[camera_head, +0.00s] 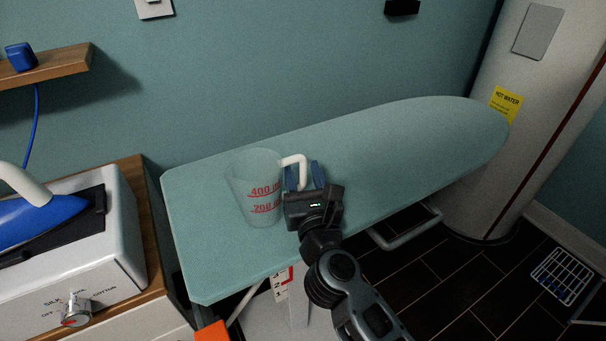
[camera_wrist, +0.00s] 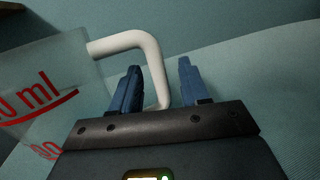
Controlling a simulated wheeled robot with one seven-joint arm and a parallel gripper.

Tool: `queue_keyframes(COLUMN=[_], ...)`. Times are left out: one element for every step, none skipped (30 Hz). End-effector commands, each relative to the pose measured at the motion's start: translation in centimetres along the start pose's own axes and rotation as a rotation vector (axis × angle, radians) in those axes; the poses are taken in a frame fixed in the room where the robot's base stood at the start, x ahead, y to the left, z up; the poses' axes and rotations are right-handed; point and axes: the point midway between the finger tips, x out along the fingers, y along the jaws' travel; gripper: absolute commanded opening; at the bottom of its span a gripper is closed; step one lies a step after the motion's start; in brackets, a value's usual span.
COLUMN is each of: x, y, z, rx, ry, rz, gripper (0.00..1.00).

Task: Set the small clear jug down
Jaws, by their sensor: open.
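The small clear jug (camera_head: 254,196) with red volume marks and a white handle stands upright on the pale green ironing board (camera_head: 400,142), near its left part. My gripper (camera_head: 304,176) is just right of the jug, at its handle, with two blue fingers apart. In the wrist view, part of the jug (camera_wrist: 38,92) shows at the left. Its white handle (camera_wrist: 150,58) reaches right and comes down beside the left finger. Whether a finger touches the handle cannot be told.
A steam iron (camera_head: 35,215) rests on a white station (camera_head: 75,255) at the left. A wooden shelf (camera_head: 50,66) is on the wall above. A white hot water cylinder (camera_head: 520,110) stands at the right. The board's right half is clear.

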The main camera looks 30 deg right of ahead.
Motion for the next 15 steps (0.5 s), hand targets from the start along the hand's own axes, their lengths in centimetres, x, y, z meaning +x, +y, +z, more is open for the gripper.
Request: queue_keyframes(x=[-0.1,-0.5,-1.1,-1.6,-2.1,-2.9,-3.5,-4.2,-5.0,-5.7,-6.3,-7.1,-7.7,-8.2,-8.9], y=[0.0,0.0,0.0,0.0,0.0,0.0,0.0,0.1,0.0,0.0,0.0,0.0,0.0,0.0,0.0], z=[0.3,0.0,-0.1,-0.1,-0.1,-0.1,-0.2,-0.2,-0.2,-0.2,-0.2,-0.2,-0.2,-0.2,-0.2], rx=[0.0,0.0,0.0,0.0,0.0,0.0,0.0,0.0,0.001,0.001,0.001,0.001,0.001,0.0,0.0], ry=[0.0,0.001,0.002,0.002,0.002,0.002,0.002,0.003,0.003,0.003,0.002,0.002,0.002,0.002,0.002], rz=[0.0,0.001,0.001,0.001,0.001,0.002,0.002,0.002,0.002,0.001,0.001,0.001,0.001,0.001,0.001], gripper=[0.45,0.45,0.45,0.45,0.45,0.45,0.45,0.45,0.45,0.45,0.45,0.45,0.45,0.45,0.45])
